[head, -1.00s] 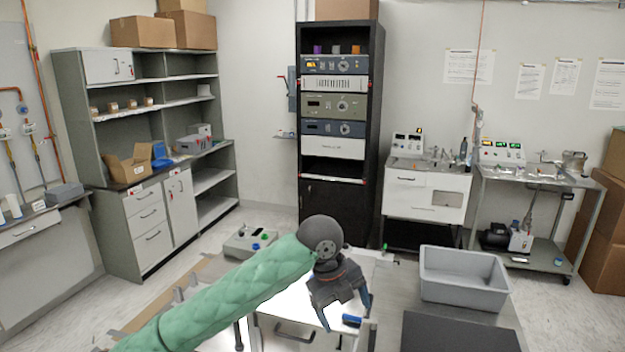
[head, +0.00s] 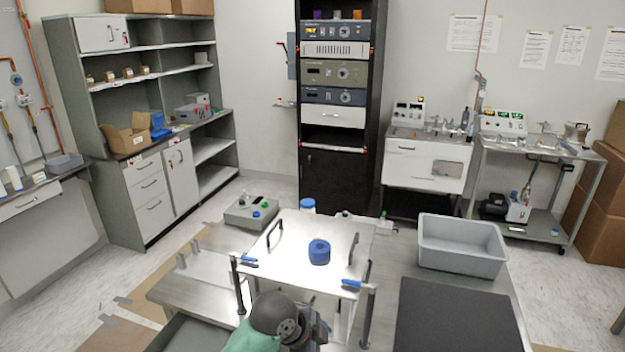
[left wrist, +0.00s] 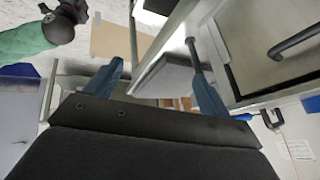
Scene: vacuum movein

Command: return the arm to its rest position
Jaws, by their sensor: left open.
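My left arm comes in at the bottom of the head view, its green sleeve (head: 250,341) and dark round joint (head: 276,313) low in front of the bright metal-topped box (head: 290,263). The head view does not show the left fingers clearly. In the left wrist view my left gripper (left wrist: 157,90) has its two blue fingers wide apart, with nothing held between them. A dark panel and part of the metal frame show beyond the fingers. A green sleeve of mine with a black joint shows at the upper left there. My right gripper cannot be seen.
The box has two dark handles, a blue round piece (head: 319,252) on top and blue-handled clamps (head: 356,285) at its front corners. A grey bin (head: 462,262) and a black mat (head: 455,318) lie to the right. A small grey device (head: 251,212) stands behind left.

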